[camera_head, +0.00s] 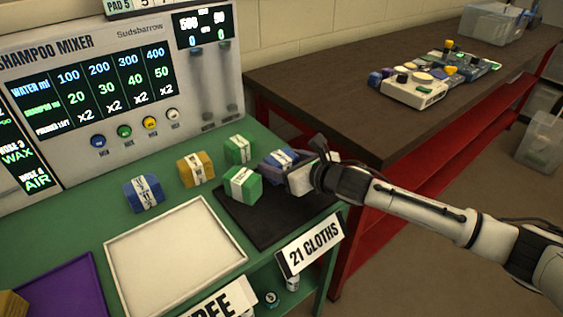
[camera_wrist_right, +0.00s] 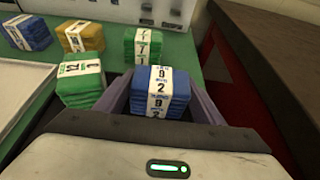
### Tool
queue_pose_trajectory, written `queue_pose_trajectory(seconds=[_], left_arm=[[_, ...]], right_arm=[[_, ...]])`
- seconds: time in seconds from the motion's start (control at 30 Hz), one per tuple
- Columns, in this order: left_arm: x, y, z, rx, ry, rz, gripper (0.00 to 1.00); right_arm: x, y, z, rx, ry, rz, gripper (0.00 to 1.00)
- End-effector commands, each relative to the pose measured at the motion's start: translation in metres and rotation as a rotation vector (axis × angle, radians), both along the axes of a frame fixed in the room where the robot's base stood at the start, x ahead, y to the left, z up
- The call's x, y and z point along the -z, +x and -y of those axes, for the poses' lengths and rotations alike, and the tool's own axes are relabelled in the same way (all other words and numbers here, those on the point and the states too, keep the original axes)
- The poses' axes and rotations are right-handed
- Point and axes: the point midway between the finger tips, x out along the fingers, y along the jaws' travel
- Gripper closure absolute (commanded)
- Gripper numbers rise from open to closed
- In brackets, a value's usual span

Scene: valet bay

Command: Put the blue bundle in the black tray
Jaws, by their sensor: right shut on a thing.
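My right gripper (camera_head: 287,166) reaches in from the right and is shut on a blue bundle (camera_head: 275,159) with a white paper band. In the right wrist view the blue bundle (camera_wrist_right: 160,88) sits between the two fingers, its band showing numbers. The gripper and bundle are over the back part of the black tray (camera_head: 268,222); I cannot tell whether the bundle touches it. A green bundle (camera_head: 241,185) stands at the tray's left side. Another blue bundle (camera_head: 144,193) stands farther left on the green bench. My left gripper is not in view.
A yellow bundle (camera_head: 196,169) and a second green bundle (camera_head: 239,149) stand behind on the bench. A white tray (camera_head: 175,255) and a purple tray (camera_head: 62,292) lie left. The shampoo mixer panel (camera_head: 120,90) rises behind. A dark-topped table (camera_head: 330,90) stands right.

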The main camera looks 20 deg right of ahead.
Motion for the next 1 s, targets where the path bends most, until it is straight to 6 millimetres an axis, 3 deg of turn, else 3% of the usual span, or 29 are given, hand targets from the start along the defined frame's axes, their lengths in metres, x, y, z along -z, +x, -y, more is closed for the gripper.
queue_pose_trajectory(seconds=[0.17,0.2,0.3,0.67,0.87,1.0], left_arm=[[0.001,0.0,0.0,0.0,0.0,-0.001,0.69],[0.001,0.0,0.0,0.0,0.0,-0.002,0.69],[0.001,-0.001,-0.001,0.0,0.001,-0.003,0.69],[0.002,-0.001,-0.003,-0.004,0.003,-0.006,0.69],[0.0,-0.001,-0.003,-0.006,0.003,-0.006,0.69],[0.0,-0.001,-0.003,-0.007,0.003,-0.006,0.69]], right_arm=[[0.002,0.0,0.0,0.0,0.0,0.001,0.63],[0.003,0.0,0.0,0.0,0.0,0.0,0.34],[0.002,0.0,0.0,0.0,0.0,0.0,0.19],[-0.002,-0.001,0.001,0.001,0.0,0.0,0.19],[-0.012,-0.026,0.011,-0.001,-0.005,0.0,0.19],[-0.024,-0.053,0.02,-0.001,-0.004,0.0,0.19]])
